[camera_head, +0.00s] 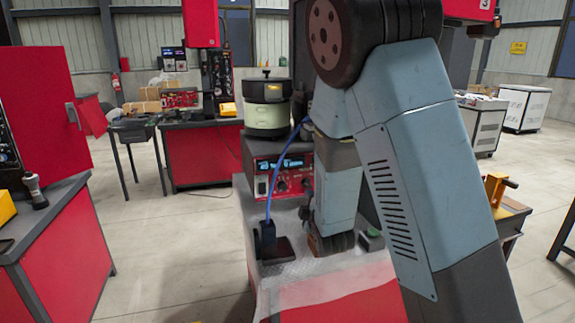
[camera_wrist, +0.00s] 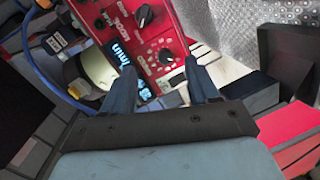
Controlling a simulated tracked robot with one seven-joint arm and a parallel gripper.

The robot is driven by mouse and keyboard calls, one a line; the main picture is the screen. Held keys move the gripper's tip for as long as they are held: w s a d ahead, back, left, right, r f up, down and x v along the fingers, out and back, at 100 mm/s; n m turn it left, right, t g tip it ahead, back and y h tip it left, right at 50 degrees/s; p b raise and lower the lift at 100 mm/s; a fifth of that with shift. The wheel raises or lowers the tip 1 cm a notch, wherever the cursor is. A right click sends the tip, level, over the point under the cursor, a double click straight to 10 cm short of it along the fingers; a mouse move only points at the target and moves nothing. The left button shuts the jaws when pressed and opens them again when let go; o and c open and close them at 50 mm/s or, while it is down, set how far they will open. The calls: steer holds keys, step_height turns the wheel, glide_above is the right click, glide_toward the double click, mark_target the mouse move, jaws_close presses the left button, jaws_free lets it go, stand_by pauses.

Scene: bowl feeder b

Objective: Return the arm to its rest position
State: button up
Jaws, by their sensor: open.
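My gripper (camera_wrist: 160,78) shows in the wrist view with its two blue-grey fingers spread apart and nothing between them. Beyond the fingertips is the red control box (camera_wrist: 148,45) with black knobs and a lit blue display. In the head view my arm is bent and reaches down in front of the same control box (camera_head: 262,163). The bowl feeder (camera_head: 266,117), with a pale green band and black top, stands on the box.
A blue cable (camera_head: 276,172) runs beside the box to a black part (camera_head: 268,235) on the grey bench top. A red cabinet (camera_head: 62,250) stands at the left, and a red workbench (camera_head: 203,158) farther back. Open floor (camera_head: 165,235) lies between the left cabinet and the feeder bench.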

steer(key=s+d+r+m+g+h, duration=0.1)
steer(key=s+d+r+m+g, duration=0.5)
steer(key=s+d+r+m, duration=0.45)
steer(key=s+d+r+m+g+h, duration=0.1)
steer(key=s+d+r+m+g, duration=0.1)
steer(key=s, duration=0.9)
steer(key=s+d+r+m+g+h, duration=0.1)
steer(key=s+d+r+m, duration=0.3)
steer(key=s, duration=0.7)
steer(key=shift+d+r+g, duration=0.2)
steer(key=shift+r+g, duration=0.4)
steer(key=shift+r, duration=0.05)
steer(key=shift+m, duration=0.25)
